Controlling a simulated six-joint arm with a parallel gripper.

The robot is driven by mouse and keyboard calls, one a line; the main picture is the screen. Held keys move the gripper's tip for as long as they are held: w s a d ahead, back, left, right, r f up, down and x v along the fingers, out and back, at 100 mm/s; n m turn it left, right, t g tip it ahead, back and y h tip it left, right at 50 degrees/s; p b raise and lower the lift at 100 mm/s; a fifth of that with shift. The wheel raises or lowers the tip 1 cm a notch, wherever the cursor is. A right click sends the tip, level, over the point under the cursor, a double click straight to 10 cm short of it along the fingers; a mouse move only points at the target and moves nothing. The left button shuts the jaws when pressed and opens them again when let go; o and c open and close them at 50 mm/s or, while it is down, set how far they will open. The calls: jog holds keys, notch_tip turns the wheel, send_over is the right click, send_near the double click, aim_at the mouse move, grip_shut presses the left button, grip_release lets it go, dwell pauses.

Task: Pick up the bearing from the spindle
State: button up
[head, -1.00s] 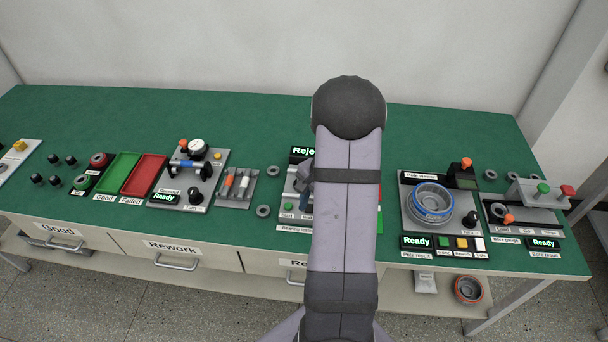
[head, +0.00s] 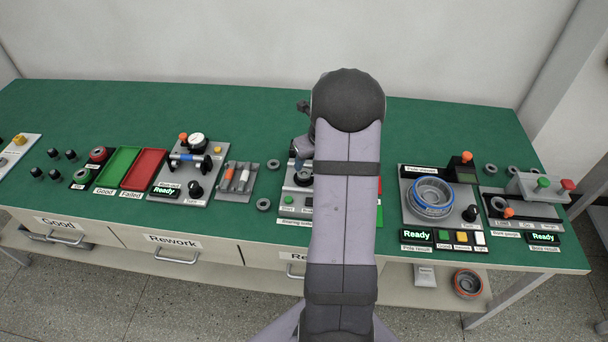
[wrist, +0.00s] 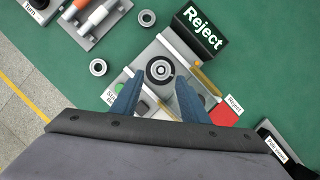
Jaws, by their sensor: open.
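The bearing (wrist: 160,71), a dark and silver ring, sits on the spindle (wrist: 161,71) of the grey bearing tester (wrist: 145,57) in the wrist view. My gripper (wrist: 159,76) has two blue fingers set apart, one on each side of the bearing in this view, with nothing held between them. How high the fingertips are above the bearing is hard to tell.
A lit "Reject" display (wrist: 203,32) stands behind the tester, with a red "Reject" patch (wrist: 229,113) beside it. Loose rings (head: 263,204) lie left of the tester. A pole-check station (head: 410,178) stands to its right. The back of the table is clear.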

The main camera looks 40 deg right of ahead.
aim_at(302, 172)
jog(key=shift+p+x, duration=0.95)
jog(key=shift+x, duration=2.7)
jog(key=shift+d, duration=0.15)
jog(key=c, duration=0.9)
jog(key=shift+o, duration=0.2)
